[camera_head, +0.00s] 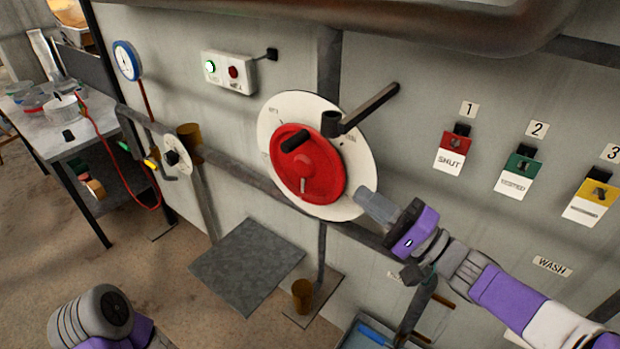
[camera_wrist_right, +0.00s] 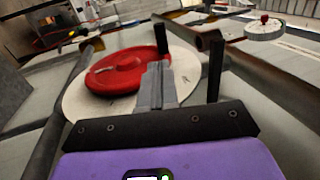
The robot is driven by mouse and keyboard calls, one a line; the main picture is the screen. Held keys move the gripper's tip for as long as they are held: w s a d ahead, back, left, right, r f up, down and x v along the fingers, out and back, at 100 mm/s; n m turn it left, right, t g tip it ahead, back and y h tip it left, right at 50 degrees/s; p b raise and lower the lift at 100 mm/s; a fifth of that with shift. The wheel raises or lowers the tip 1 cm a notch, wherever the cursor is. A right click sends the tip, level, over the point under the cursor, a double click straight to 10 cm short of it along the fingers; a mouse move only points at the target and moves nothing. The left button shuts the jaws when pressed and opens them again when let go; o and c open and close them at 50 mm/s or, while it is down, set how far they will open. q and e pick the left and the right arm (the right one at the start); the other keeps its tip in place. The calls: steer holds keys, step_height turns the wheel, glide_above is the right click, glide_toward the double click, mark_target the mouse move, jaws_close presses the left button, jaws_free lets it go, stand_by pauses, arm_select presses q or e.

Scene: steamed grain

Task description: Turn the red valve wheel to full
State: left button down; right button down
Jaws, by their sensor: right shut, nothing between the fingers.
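The red valve wheel (camera_head: 322,160) is mounted on a round white dial plate (camera_head: 275,107) on the grey wall. A black handle (camera_head: 295,140) sticks out from the wheel's upper left. My right gripper (camera_head: 364,194) is shut and empty at the dial's lower right edge, beside the wheel. In the right wrist view its closed fingers (camera_wrist_right: 158,68) lie in front of the red wheel (camera_wrist_right: 118,78). The black handle (camera_wrist_right: 161,40) shows just beyond the fingertips; I cannot tell whether they touch anything. My left gripper is out of view; only part of that arm shows at bottom left.
A dark lever (camera_head: 370,107) juts out at the dial's upper right. Red, green and yellow tags (camera_head: 522,165) hang on the right wall. A cluttered table (camera_head: 85,130) stands left.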

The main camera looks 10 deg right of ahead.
mark_target(296, 145)
steer(key=b+x, duration=0.1)
steer(key=x, duration=1.2)
steer(key=shift+w+r, duration=0.15)
steer(key=shift+w, duration=0.05)
steer(key=a+r+h+p, duration=0.1)
steer(key=p, duration=0.6)
steer(key=shift+w+r+g, duration=0.15)
steer(key=shift+w+g, duration=0.25)
steer(key=shift+w+a+p, duration=0.15)
steer(key=shift+w+p, duration=0.05)
steer(key=shift+p, duration=0.4)
steer(key=shift+w+a, duration=0.15)
